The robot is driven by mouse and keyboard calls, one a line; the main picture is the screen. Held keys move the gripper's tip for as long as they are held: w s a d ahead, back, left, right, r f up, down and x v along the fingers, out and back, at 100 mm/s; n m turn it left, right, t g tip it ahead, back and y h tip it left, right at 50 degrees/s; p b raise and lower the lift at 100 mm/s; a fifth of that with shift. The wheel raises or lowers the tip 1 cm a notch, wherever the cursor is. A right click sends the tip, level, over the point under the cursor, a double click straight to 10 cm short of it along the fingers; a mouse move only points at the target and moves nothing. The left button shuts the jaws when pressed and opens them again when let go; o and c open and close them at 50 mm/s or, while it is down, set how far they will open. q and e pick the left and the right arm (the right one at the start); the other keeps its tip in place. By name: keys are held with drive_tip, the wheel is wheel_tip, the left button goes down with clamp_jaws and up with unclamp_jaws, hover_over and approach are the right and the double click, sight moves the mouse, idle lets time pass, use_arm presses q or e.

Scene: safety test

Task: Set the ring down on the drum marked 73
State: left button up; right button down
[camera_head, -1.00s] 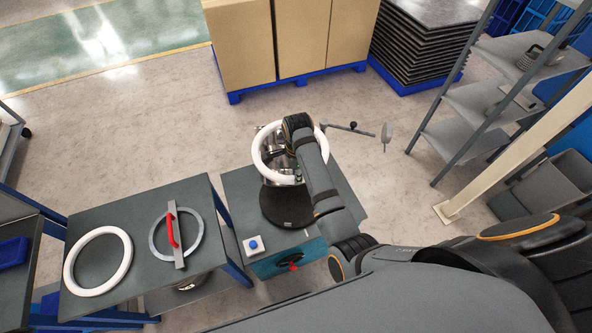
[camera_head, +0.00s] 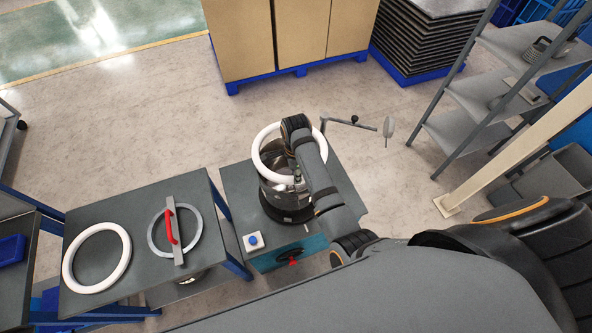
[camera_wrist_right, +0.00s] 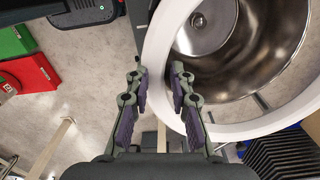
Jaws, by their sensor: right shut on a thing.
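The white ring (camera_head: 255,158) is at the top of a steel drum (camera_head: 272,193) on the right-hand bench. My right gripper (camera_head: 298,178) is shut on the near right part of the ring, partly hidden by my arm. In the right wrist view, my fingers (camera_wrist_right: 160,88) are on either side of the ring's band (camera_wrist_right: 156,50), and the drum's shiny inside (camera_wrist_right: 225,75) shows through the ring. I cannot tell whether the ring touches the drum's rim. No number is legible. My left gripper is not in view.
The left bench (camera_head: 145,215) holds another white ring (camera_head: 70,272) and a grey ring with a red handle (camera_head: 171,228). A blue-button box (camera_head: 253,243) sits beside the drum. A thin arm with a disc (camera_head: 388,127) sticks out beyond. Open floor lies behind.

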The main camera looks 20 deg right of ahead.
drive_tip(key=shift+w+d+f, duration=0.1)
drive_tip(key=shift+f, duration=1.9)
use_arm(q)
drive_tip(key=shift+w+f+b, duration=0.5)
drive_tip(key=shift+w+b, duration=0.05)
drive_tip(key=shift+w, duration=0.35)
use_arm(e)
drive_tip(key=shift+f, duration=0.85)
drive_tip(key=c, duration=1.1)
unclamp_jaws()
drive_tip(key=shift+f, duration=0.1)
